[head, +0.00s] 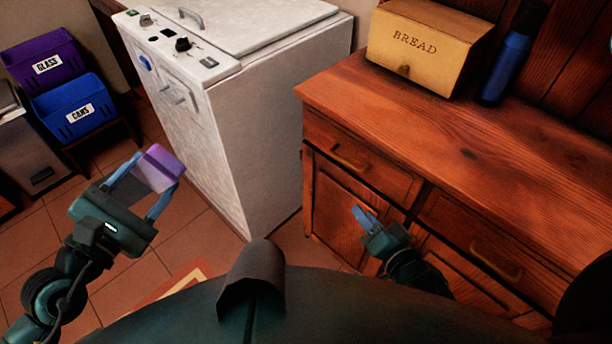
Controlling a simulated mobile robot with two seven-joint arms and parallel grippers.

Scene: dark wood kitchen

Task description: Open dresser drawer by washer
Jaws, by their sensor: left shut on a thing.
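The dresser (480,125) is dark reddish wood and stands to the right of the white washer (265,120). Its left drawer (385,172), nearest the washer, is shut and has a curved brass handle (349,160). My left gripper (150,185) is shut on a purple and pale block-like item (160,168), held in front of the washer, away from the dresser. My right gripper (362,216) is in front of the dresser's left door, below the drawer handle and apart from it. Its blue fingers overlap from this angle, so its opening cannot be judged.
A second drawer (460,235) is shut at the right. A bread box (425,45) and a blue bottle (507,65) stand on the dresser top. Purple and blue bins (70,110) are at the far left. Tiled floor lies open before the washer, with a rug edge (185,285).

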